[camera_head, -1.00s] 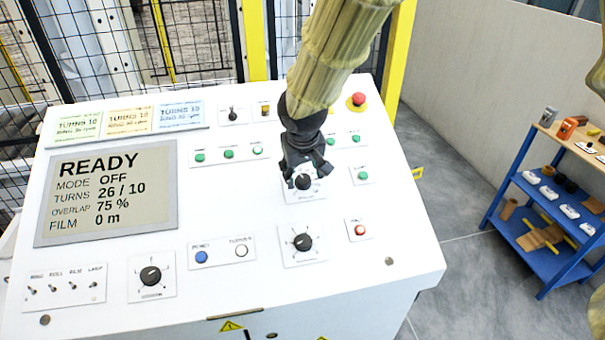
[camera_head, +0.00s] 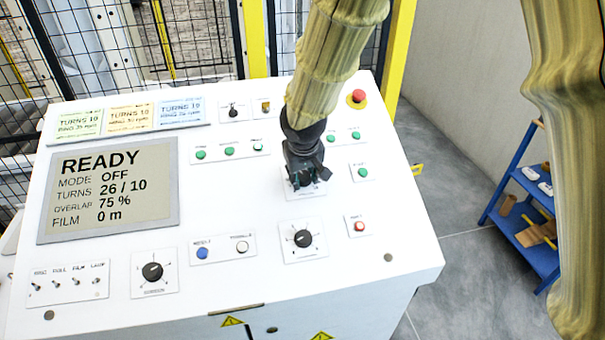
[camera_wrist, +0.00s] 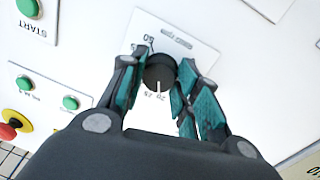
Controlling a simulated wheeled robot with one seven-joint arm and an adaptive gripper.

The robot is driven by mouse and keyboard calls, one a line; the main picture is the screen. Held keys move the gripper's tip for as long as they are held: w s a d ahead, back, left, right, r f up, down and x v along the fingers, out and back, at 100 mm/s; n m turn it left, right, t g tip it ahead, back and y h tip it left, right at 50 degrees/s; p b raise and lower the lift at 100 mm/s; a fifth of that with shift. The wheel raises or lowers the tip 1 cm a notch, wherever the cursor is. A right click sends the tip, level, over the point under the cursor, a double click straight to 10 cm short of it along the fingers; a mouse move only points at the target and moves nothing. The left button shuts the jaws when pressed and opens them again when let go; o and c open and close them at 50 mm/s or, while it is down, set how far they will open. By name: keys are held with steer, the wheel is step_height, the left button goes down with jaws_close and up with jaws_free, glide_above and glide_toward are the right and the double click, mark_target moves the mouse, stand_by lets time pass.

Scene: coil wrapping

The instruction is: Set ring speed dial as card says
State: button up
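The dial (camera_wrist: 158,72) is a round black knob on a white plate with a printed scale; its white mark points close to the 20. My gripper (camera_wrist: 161,66) has one finger on each side of the knob, and both appear to touch it. In the head view my gripper (camera_head: 304,176) points down over this dial and mostly hides it. Three cards, green (camera_head: 79,122), cream (camera_head: 130,117) and blue (camera_head: 181,112), lie at the panel's top left. Each reads TURNS 10; their ring speed lines are too blurred to read surely.
Another black dial (camera_head: 302,239) sits below my gripper and one (camera_head: 152,271) at lower left. Green buttons (camera_head: 362,172) and a red emergency button (camera_head: 358,96) are nearby. A blue shelf (camera_head: 515,215) stands right.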

steer(key=shift+m+g+b, duration=0.3)
steer(key=shift+m+b, duration=0.45)
steer(key=shift+m, duration=1.95)
steer(key=o, duration=1)
steer(key=shift+r, duration=0.1)
steer(key=shift+s+r, duration=0.1)
steer(key=shift+r, duration=0.45)
steer(key=v, duration=1)
steer(key=shift+s+r, duration=0.25)
steer(key=shift+r, duration=0.05)
